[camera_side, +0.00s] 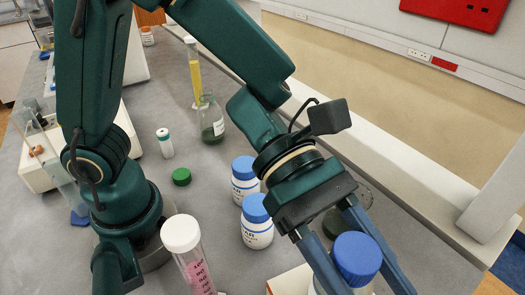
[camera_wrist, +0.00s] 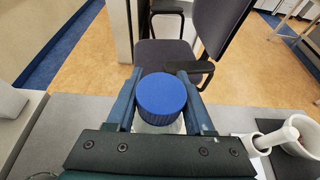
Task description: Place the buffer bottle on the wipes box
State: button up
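The buffer bottle (camera_side: 358,254) has a blue screw cap and a pale body. In the side view its lower part runs out of the picture. In the wrist view its cap (camera_wrist: 162,97) stands upright between the fingers. My gripper (camera_wrist: 161,92) has one finger close along each side of the bottle and appears shut on it. The fingertips are cut off in the side view. A white and orange box (camera_side: 290,282), possibly the wipes box, shows only in part at the bottom edge, left of the bottle. Its label is hidden.
Two white bottles with blue caps (camera_side: 244,180) (camera_side: 257,224) stand left of my gripper. A white-capped tube (camera_side: 188,250) with pink contents is at the front. A flask (camera_side: 211,120) stands farther back. A mortar (camera_wrist: 300,137) is at right in the wrist view.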

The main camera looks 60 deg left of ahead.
jog(key=o, duration=0.4)
jog(key=shift+c, duration=0.2)
